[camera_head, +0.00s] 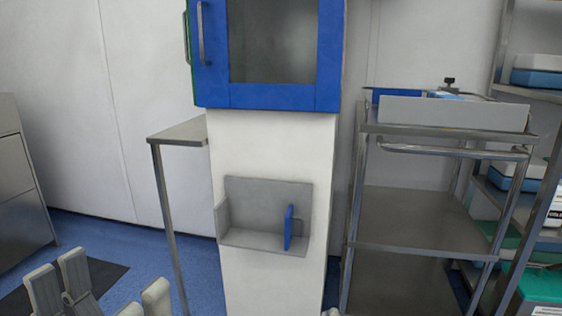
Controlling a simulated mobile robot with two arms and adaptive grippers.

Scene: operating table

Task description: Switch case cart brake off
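A steel cart (395,213) with open shelves and a push handle (450,151) stands at the right. It may be the case cart, but I cannot be sure. Its wheels are below the picture edge, and I see no brake on it. My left gripper (114,272) is at the bottom left, cut off by the lower edge. Its pale fingers stand apart with floor showing between them, and it looks empty. It is far from the steel cart. My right gripper is not clearly seen; only a small pale tip shows at the bottom centre.
A white column (270,146) with a blue-framed window (270,97) stands in the middle. It carries a grey holder (265,190) with a blue-handled piece (289,228). A narrow steel table (180,131) is to its left. A loaded rack (541,93) is at the right edge. Blue floor (125,236) is open at left.

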